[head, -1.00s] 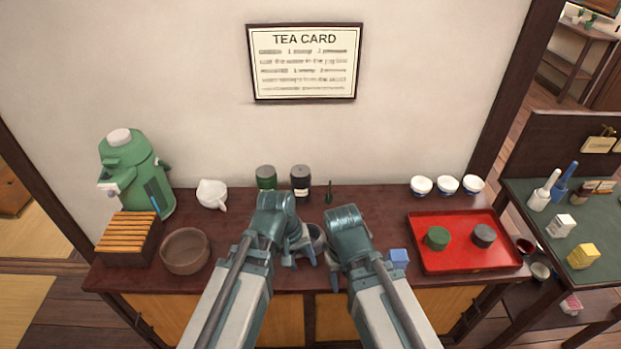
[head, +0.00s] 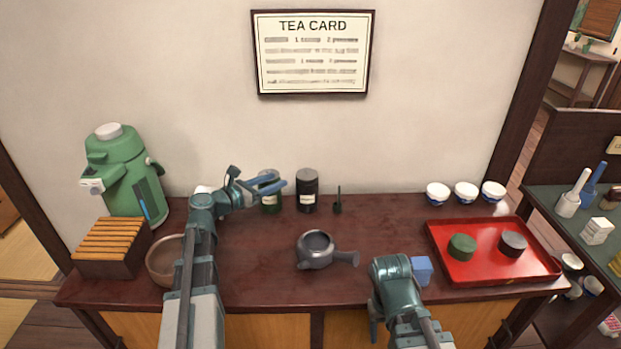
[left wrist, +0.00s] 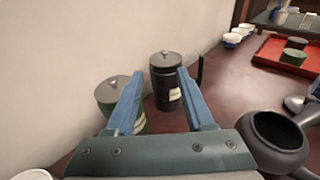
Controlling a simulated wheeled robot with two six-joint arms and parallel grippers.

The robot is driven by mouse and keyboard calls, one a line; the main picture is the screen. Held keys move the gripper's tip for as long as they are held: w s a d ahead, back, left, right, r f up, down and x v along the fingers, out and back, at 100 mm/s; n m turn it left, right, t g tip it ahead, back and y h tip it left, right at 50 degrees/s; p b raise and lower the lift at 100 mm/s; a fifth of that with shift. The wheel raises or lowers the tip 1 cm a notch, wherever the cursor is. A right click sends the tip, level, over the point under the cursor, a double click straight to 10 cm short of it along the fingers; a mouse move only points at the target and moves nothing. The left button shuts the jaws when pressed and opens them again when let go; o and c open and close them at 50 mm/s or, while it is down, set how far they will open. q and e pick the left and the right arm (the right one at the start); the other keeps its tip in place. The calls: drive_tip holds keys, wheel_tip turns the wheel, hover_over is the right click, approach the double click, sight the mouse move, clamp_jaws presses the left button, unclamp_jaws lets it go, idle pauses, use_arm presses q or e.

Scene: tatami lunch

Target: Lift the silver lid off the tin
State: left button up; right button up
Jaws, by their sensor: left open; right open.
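A green tin (head: 271,206) and a black tin (head: 307,192) stand side by side at the back of the counter. In the left wrist view, the green tin (left wrist: 137,122) has a grey metal lid (left wrist: 112,86) and the black tin (left wrist: 165,85) a darker grey lid (left wrist: 166,60). Both lids are on. My left gripper (head: 278,182) is open and empty, in front of the green tin's top and hiding its lid in the head view. In the left wrist view, the black tin shows between the fingers (left wrist: 160,75). My right gripper (head: 376,328) is low at the counter's front, fingers mostly hidden.
A dark teapot (head: 316,246) stands mid-counter, with a blue block (head: 422,270) to its right. A red tray (head: 455,276) holds green and black round pieces. A green flask (head: 125,175), slatted box (head: 112,240) and brown bowl (head: 162,262) are at left. A dark green scoop (head: 338,203) stands beside the black tin.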

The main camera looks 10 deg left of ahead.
sight(305, 171)
use_arm(q)
drive_tip(key=b+x, duration=0.1)
drive_tip(key=x, duration=0.7)
drive_tip(key=shift+d+f, duration=0.1)
drive_tip(key=x, duration=0.2)
drive_tip(key=b+x, duration=0.1)
drive_tip(key=x, duration=0.2)
drive_tip(key=shift+d+f, duration=0.1)
drive_tip(key=shift+d, duration=0.25)
drive_tip(key=shift+s, duration=0.1)
clamp_jaws()
